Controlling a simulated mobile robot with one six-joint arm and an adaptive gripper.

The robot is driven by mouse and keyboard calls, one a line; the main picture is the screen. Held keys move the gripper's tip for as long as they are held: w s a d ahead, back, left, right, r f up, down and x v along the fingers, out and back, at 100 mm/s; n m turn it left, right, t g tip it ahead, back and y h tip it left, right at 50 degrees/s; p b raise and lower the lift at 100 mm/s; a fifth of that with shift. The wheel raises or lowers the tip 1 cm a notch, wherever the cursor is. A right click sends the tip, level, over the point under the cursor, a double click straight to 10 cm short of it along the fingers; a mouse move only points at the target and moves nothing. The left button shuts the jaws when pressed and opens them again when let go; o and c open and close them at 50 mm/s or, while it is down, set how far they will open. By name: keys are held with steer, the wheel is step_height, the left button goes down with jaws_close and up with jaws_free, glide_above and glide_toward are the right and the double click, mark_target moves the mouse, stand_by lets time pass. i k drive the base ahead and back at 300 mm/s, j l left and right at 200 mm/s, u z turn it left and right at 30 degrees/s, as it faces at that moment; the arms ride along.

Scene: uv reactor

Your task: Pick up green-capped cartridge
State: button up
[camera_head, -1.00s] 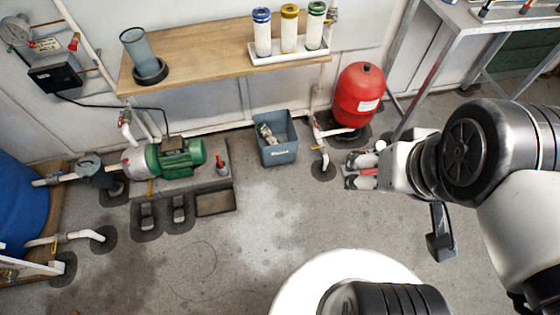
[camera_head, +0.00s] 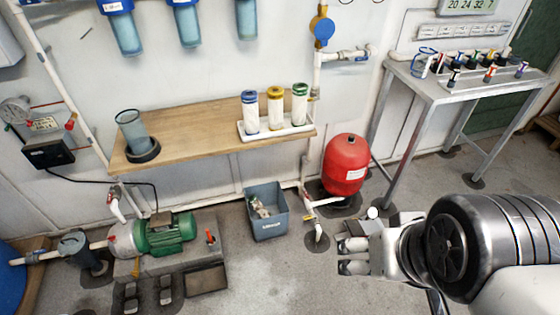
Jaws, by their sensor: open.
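The green-capped cartridge (camera_head: 299,105) stands upright at the right end of a white tray (camera_head: 270,134) on the wooden shelf. It is a white cylinder with a green top. A yellow-capped cartridge (camera_head: 275,108) stands in the middle and a blue-capped cartridge (camera_head: 250,112) at the left. My gripper (camera_head: 345,256) is open, its fingers pointing left. In the picture it is below and to the right of the tray, well apart from the cartridges. I see nothing between its fingers.
A red tank (camera_head: 344,165) stands on the floor right of the shelf (camera_head: 190,135). A grey bin (camera_head: 267,211) is below it. A clear cylinder (camera_head: 132,130) stands at the shelf's left. Blue filter housings (camera_head: 184,22) hang above. A metal table (camera_head: 440,92) is at the right.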

mark_target(299, 90)
steer(key=i+j+z, duration=0.25)
steer(key=i, duration=0.35)
steer(key=i+j+z, duration=0.3)
steer(key=i+j, duration=0.25)
